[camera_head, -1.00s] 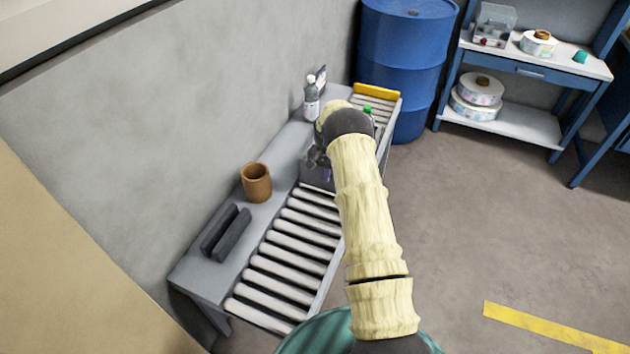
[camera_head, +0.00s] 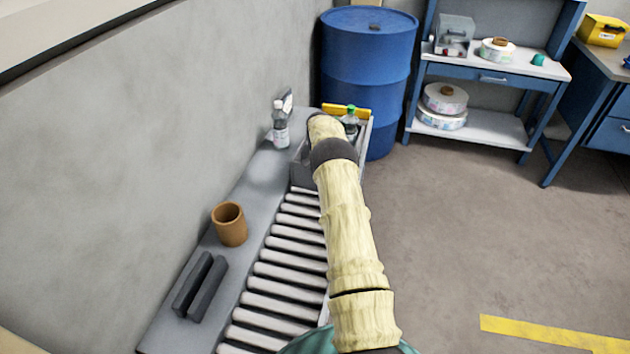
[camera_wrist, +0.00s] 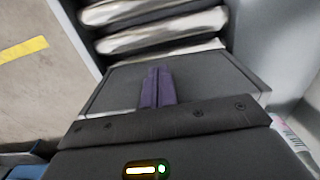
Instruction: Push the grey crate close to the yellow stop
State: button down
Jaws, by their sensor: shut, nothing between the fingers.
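The grey crate (camera_head: 302,174) sits on the roller conveyor near its far end, mostly hidden behind my arm. A green-capped bottle (camera_head: 351,121) shows at the crate's far part. The yellow stop (camera_head: 337,110) crosses the conveyor's far end, just beyond the crate; my arm hides any gap between them. In the wrist view, my gripper (camera_wrist: 158,75) has its purple fingers together and empty, against or just in front of a grey crate wall (camera_wrist: 218,78); contact is unclear. My arm hides the gripper in the head view.
Bare rollers (camera_head: 280,270) lie on the near side of the crate. A blue drum (camera_head: 368,75) stands behind the stop. Floor to the right is clear.

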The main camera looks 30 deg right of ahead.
jog(key=shift+w+d+f+b, duration=0.15)
jog(key=shift+w+d+b, duration=0.5)
jog(key=shift+b, duration=0.2)
jog(key=shift+w+d+b, duration=0.2)
jog(key=shift+b, duration=0.2)
jog(key=shift+r, duration=0.2)
jog(key=shift+s+r+p, duration=0.1)
jog(key=shift+s+p, duration=0.05)
jog(key=shift+p, duration=0.25)
